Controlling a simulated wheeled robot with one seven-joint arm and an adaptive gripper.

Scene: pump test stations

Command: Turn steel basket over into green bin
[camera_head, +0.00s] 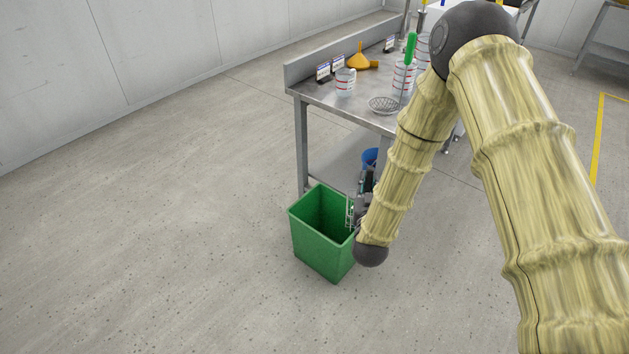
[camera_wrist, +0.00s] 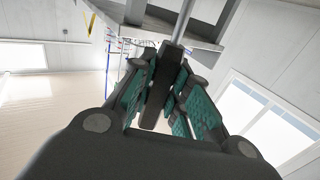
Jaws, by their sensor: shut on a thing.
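The green bin (camera_head: 312,243) stands open-topped on the floor by the table's near left leg. My gripper (camera_head: 360,192) is low at the bin's right rim, partly hidden by my own arm. In the wrist view my gripper (camera_wrist: 160,90) is shut on a dark handle (camera_wrist: 158,95). A thin steel rod (camera_wrist: 184,20) runs up from near this handle and out of the picture. A round, shallow steel wire basket (camera_head: 384,105) shows at the table's near edge. I cannot tell whether the held handle belongs to it. The bin's bottom is hidden.
The steel table (camera_head: 318,92) carries white containers (camera_head: 345,82), a yellow funnel (camera_head: 359,60) and small labelled boxes. A blue container (camera_head: 370,158) shows below the tabletop, partly hidden. The floor left of the bin is clear. A yellow line (camera_head: 597,140) marks the floor at right.

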